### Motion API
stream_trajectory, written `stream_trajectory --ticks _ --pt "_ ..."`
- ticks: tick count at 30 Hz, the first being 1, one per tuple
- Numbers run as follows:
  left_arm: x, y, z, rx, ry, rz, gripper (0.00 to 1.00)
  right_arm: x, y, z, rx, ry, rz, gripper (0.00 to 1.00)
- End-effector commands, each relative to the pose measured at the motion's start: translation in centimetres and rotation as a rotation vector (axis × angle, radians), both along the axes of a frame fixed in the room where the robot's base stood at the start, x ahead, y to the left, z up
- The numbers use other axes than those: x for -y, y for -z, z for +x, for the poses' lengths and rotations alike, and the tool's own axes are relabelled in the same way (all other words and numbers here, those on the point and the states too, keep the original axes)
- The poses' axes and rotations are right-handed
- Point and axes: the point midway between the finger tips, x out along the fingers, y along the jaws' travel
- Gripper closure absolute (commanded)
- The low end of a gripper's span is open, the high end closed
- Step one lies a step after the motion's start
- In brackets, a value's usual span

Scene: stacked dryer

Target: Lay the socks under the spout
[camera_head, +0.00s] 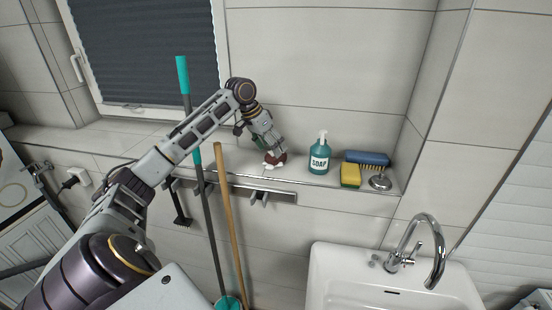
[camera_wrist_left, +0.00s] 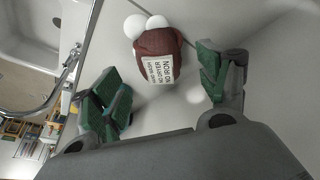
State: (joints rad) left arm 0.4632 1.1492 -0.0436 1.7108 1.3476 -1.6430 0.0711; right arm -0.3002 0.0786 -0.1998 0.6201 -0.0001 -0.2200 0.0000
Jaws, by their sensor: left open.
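The socks are a dark red-brown bundle with a white printed label and two white rounded ends. They lie on the tiled ledge below the window side of the wall (camera_head: 273,161), and they show large in the left wrist view (camera_wrist_left: 158,53). My left gripper (camera_head: 272,147) is just above them, open. In the left wrist view its green-padded fingers (camera_wrist_left: 157,65) stand apart on either side of the bundle. The chrome spout (camera_head: 437,262) arches over the white sink (camera_head: 325,270) at the lower right. My right gripper is not in view.
A soap bottle (camera_head: 319,155), a yellow sponge (camera_head: 350,175), a blue brush (camera_head: 367,158) and a metal sink plug (camera_head: 380,181) stand right of the socks on the ledge. A hook rail (camera_head: 280,197) and upright handles (camera_head: 229,220) are below and left.

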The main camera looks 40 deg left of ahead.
Motion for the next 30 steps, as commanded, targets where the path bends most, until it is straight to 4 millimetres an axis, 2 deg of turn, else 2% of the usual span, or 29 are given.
stream_trajectory --ticks 12,28,30 --pt "0.6 3.5 1.1 -0.001 0.001 -0.001 0.25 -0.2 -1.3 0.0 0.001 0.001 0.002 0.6" --pt "0.7 3.9 1.2 -0.001 0.0 0.0 0.25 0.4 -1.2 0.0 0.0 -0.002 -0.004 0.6" --pt "0.7 3.9 1.2 -0.001 0.0 0.0 0.34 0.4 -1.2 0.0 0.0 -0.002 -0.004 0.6"
